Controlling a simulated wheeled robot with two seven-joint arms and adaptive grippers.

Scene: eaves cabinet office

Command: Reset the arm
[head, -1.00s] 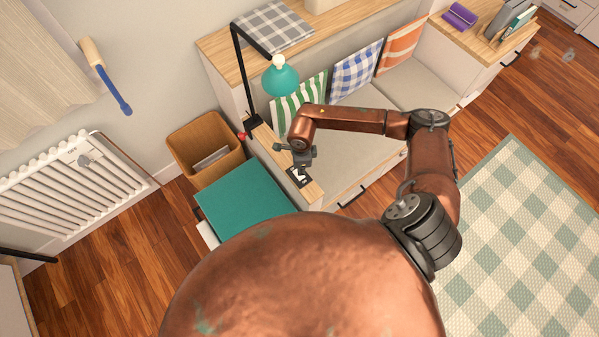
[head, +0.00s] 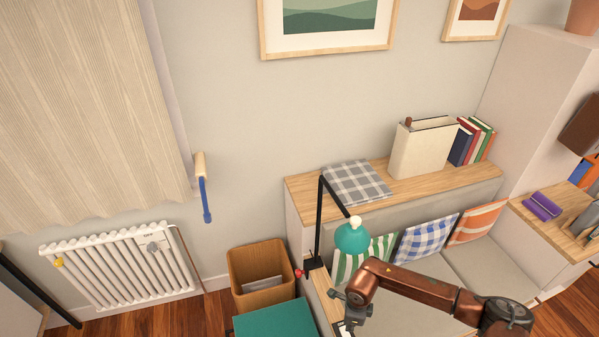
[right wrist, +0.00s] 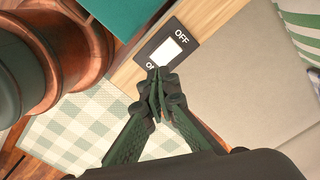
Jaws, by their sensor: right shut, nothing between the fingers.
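My copper-coloured right arm (head: 418,284) reaches in from the lower right of the head view, over the bench seat. My right gripper (head: 346,322) points down at the lower edge of that view. In the right wrist view the right gripper (right wrist: 158,78) is shut and empty, its fingertips together. The tips appear at the lower edge of a dark switch plate (right wrist: 150,50) with a white rocker and the word OFF; a second label is partly hidden. I cannot tell whether the tips touch the plate. My left gripper is not in view.
A teal lamp (head: 352,238) on a black stand rises close beside the gripper. A wooden bin (head: 236,283) and a teal-topped box (head: 273,320) stand left of it. Striped and checked cushions (head: 428,238) lean behind my forearm. A radiator (head: 120,268) is at the left wall.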

